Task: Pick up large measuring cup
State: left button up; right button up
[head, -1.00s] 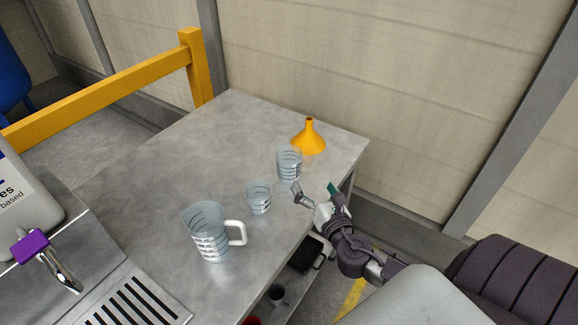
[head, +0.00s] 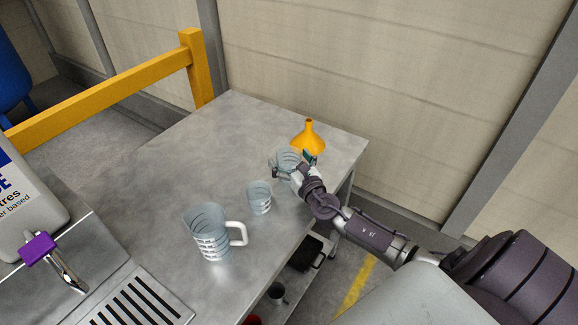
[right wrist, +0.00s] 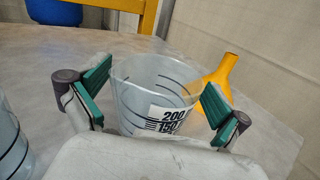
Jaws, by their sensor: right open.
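A clear measuring cup (head: 287,158) stands upright near the back of the metal table, in front of the funnel. In the right wrist view this cup (right wrist: 158,92) shows 200 and 150 marks. My right gripper (head: 293,166) is open, with its green-padded fingers on either side of that cup; I cannot tell whether they touch it. A smaller clear cup (head: 259,198) stands nearer, and a clear jug with a white handle (head: 210,236) is nearest. My left gripper is not in view.
An orange funnel (head: 308,137) stands just behind the cup and also shows in the right wrist view (right wrist: 222,75). The left of the tabletop (head: 175,165) is bare. A container with a purple tap (head: 38,248) stands at front left.

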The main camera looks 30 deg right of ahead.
jog(key=shift+w+d, duration=0.15)
jog(key=shift+w, duration=1.1)
jog(key=shift+s, duration=0.1)
jog(key=c, duration=1.2)
jog(key=shift+o, duration=0.2)
